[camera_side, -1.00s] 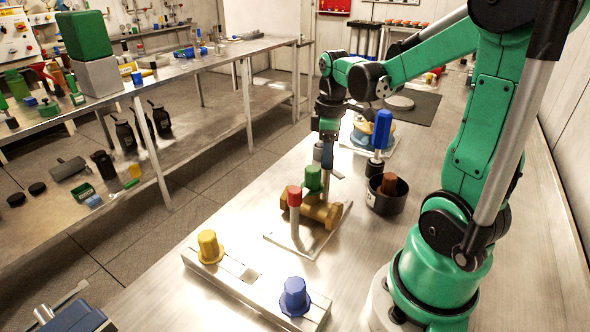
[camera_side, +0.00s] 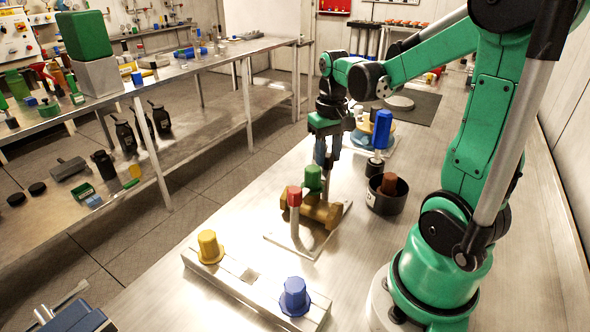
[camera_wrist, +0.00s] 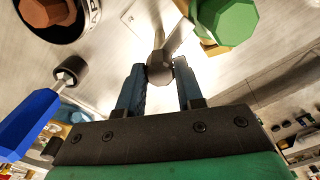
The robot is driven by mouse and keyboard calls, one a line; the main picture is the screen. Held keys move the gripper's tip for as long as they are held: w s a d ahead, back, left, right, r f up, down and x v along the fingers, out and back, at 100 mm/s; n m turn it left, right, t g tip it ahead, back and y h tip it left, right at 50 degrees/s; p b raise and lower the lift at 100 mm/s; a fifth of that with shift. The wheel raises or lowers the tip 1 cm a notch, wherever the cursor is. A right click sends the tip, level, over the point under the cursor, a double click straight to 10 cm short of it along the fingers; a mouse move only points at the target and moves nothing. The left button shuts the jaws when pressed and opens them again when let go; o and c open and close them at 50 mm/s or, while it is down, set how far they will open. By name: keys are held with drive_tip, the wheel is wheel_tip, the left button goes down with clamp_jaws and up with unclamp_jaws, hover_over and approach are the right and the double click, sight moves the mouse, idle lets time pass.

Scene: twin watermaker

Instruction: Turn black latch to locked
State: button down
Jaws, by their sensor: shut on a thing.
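The black latch shows in the wrist view as a dark rounded knob (camera_wrist: 160,68) on a pale metal stem, between my two finger tips. My gripper (camera_wrist: 160,80) is shut on it, with one blue-grey finger on each side. In the side view my gripper (camera_side: 327,160) points down just behind the green knob of the brass valve.
A brass valve (camera_side: 322,212) with a green knob (camera_side: 313,178) and a red-capped post (camera_side: 294,197) stands close in front. A black bowl (camera_side: 384,206) holding a brown plug and an upright blue-handled tool (camera_side: 382,130) stand to the right. Yellow (camera_side: 209,246) and blue (camera_side: 294,296) knobs sit nearer.

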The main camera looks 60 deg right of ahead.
sight(328, 155)
drive_tip(key=shift+m, duration=1.3)
drive_tip(key=c, duration=0.6)
unclamp_jaws()
drive_tip(key=shift+o, duration=0.2)
drive_tip(key=shift+r, duration=0.15)
drive_tip(key=shift+r, duration=2.7)
